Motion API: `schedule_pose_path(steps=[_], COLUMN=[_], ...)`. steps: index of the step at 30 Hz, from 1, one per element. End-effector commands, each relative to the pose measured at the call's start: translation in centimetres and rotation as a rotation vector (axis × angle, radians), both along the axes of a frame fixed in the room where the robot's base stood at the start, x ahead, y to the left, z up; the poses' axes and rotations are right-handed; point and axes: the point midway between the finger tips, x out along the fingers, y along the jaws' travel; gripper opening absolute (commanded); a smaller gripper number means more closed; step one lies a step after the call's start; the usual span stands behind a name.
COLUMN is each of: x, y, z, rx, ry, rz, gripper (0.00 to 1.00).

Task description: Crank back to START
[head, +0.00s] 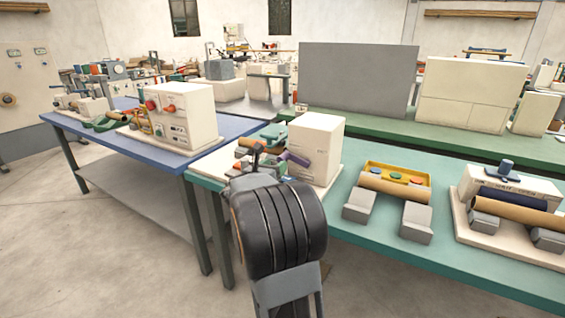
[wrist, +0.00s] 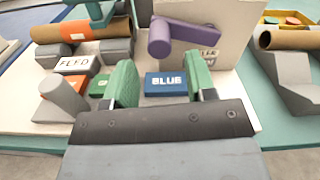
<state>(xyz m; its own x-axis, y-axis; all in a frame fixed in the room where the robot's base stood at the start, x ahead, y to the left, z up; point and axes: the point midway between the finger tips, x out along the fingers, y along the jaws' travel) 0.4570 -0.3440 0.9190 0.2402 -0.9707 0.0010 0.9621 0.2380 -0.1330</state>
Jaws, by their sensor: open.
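The winder machine is a white box (head: 316,150) on a pale base on the teal bench. A purple cylinder (wrist: 186,34) sticks out from its front panel; it also shows in the head view (head: 296,158). Whether this is the crank's handle I cannot tell. My gripper (wrist: 163,78) is open and empty, its green-padded fingers apart. The purple cylinder is beyond the fingertips, not between them. A blue block marked BLUE (wrist: 166,85) shows between the fingers, close to the right one. No START mark is readable; the panel's lettering is partly covered by the purple cylinder.
In the wrist view, a brown tube (wrist: 80,30) lies on grey supports at the upper left. A grey upright cylinder (wrist: 66,95) and a lettered white plate (wrist: 75,65) stand left of the fingers. A yellow tray (head: 398,175) and tube stand to the right.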

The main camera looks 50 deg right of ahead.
Motion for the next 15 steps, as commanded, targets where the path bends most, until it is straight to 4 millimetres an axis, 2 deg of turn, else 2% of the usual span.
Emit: schedule_pose_path(steps=[1,6,15], x=[0.2,0.8,1.3], y=[-1.0,-3.4,-5.3], z=[-0.1,-0.1,0.0], rx=[0.001,0.001,0.000], ry=[0.000,0.000,-0.001], rz=[-0.003,-0.002,-0.001], gripper=[0.51,0.51,0.51])
